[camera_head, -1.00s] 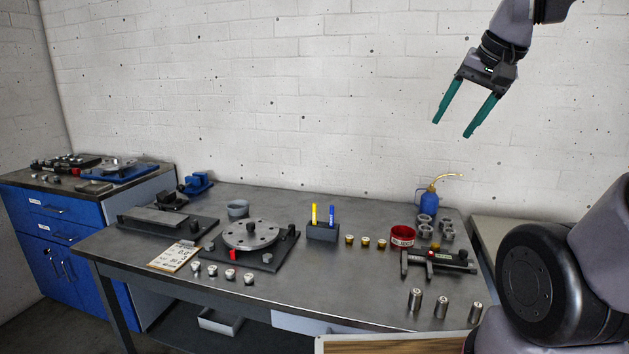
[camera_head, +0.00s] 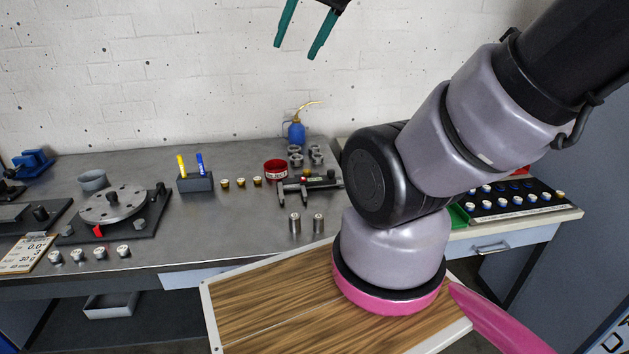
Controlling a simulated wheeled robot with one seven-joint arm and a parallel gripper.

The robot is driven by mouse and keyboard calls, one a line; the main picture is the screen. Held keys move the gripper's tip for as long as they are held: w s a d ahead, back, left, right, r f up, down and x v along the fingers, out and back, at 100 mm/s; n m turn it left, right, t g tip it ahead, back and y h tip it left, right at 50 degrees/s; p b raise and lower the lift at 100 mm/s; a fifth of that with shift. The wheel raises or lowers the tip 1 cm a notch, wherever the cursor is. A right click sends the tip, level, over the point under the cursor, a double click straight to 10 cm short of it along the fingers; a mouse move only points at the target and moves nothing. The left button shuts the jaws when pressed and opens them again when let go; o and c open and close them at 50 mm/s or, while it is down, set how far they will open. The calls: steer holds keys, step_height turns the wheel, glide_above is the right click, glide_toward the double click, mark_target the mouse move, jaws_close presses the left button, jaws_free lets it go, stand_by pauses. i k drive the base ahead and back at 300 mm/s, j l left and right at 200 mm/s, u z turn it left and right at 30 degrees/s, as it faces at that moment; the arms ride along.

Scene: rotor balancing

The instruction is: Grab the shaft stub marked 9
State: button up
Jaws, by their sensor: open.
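Two upright metal cylinders that look like shaft stubs stand near the table's front edge, a left one (camera_head: 295,223) and a right one (camera_head: 318,223). Their marks are too small to read, so I cannot tell which is 9. A third cylinder seen earlier does not show now. My gripper (camera_head: 295,51) is open and empty at the top of the picture, its two green fingers pointing down. It is high above the table and well apart from the cylinders.
Behind the cylinders lie a dark gauge tool (camera_head: 305,188), a red bin (camera_head: 276,169) and a blue oil bottle (camera_head: 297,132). A rotor disc (camera_head: 112,204) stands left. A side bench with a black peg board (camera_head: 515,200) is right.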

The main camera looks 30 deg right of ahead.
mark_target(295, 222)
steer(key=k+j+z, duration=0.1)
steer(key=j, duration=0.3)
steer(key=k+j+z, duration=0.15)
steer(key=j, duration=0.25)
steer(key=k+j+z, duration=0.1)
steer(key=j, duration=0.3)
steer(key=k+j+z, duration=0.25)
steer(key=k+j, duration=0.15)
steer(key=j, duration=0.3)
